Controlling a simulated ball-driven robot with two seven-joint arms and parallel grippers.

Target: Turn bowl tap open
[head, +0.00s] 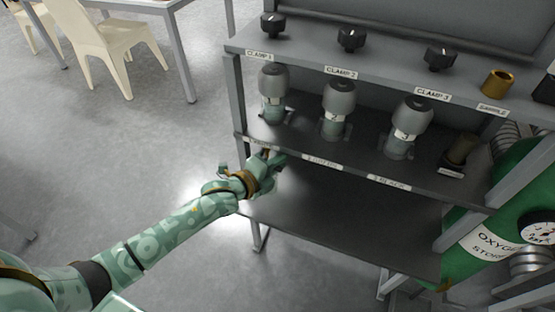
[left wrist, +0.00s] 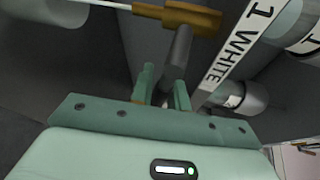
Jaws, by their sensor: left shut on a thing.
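In the left wrist view, a brass tap body (left wrist: 178,16) sits on a thin pale rod, beside the "1 WHITE" label (left wrist: 237,42). A grey lever (left wrist: 177,55) runs from the brass body down between the fingers of my left gripper (left wrist: 163,90). The gripper is shut on this lever. In the head view, my left gripper (head: 270,160) is at the left front edge of the lower shelf, below the first bottle. There the hand hides the tap and lever. My right gripper is not in view.
Bottles (head: 273,92), (head: 338,108), (head: 403,127) stand on the shelf under the clamp knobs (head: 272,25). A green oxygen tank (head: 497,218) stands at right. Open floor (head: 120,160) lies left of the rack; a chair (head: 97,45) is farther back.

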